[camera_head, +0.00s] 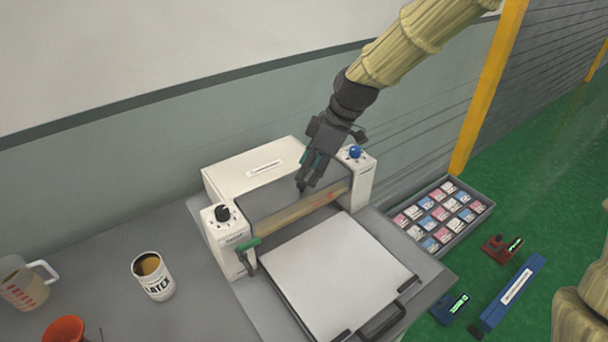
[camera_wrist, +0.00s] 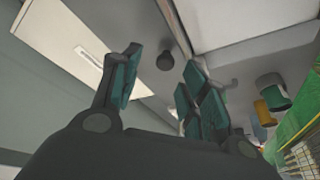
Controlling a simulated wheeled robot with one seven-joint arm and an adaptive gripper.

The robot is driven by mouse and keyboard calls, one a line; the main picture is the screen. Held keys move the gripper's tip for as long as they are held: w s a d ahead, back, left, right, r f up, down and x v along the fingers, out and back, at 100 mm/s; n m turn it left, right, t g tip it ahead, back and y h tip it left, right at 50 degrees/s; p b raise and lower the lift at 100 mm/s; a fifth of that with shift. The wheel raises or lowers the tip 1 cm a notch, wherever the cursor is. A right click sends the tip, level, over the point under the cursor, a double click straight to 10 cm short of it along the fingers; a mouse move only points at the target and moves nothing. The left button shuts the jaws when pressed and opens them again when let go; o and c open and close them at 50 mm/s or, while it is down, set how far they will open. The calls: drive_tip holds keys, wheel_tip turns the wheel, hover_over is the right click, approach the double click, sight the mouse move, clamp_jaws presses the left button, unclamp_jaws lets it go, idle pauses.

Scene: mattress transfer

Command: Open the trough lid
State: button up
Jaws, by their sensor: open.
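The white machine (camera_head: 240,180) stands on the grey bench against the wall. Its trough lid (camera_head: 262,198) is a dark grey panel on top, lying closed behind a tan roller (camera_head: 295,213). In the wrist view the lid (camera_wrist: 140,25) shows a small dark round knob (camera_wrist: 165,62). My gripper (camera_head: 309,180) is over the right part of the lid, pointing down, open and empty. In the wrist view its teal-padded fingers (camera_wrist: 160,75) stand apart, with the knob seen between them. Whether the fingertips touch the lid cannot be told.
A white sheet (camera_head: 335,270) lies on the tray in front of the roller. Control blocks with a black knob (camera_head: 223,213) and a blue knob (camera_head: 355,152) flank the lid. A latex can (camera_head: 152,277), a measuring jug (camera_head: 22,284) and an orange cup (camera_head: 63,330) stand at left.

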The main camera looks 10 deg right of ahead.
sight(305, 184)
drive_tip(key=shift+s+a+f, duration=0.3)
drive_tip(key=shift+s+f, duration=0.2)
drive_tip(key=shift+f, duration=0.05)
drive_tip(key=shift+w+a+f+p, duration=0.2)
drive_tip(key=shift+w+f, duration=0.05)
drive_tip(key=shift+f, duration=0.3)
drive_tip(key=shift+w+a+f+p, duration=0.15)
drive_tip(key=shift+w+f, duration=0.1)
drive_tip(key=shift+f, duration=0.25)
drive_tip(key=shift+s+r, duration=0.1)
drive_tip(key=shift+s, duration=0.1)
drive_tip(key=shift+w, duration=0.15)
drive_tip(key=shift+c, duration=1)
clamp_jaws()
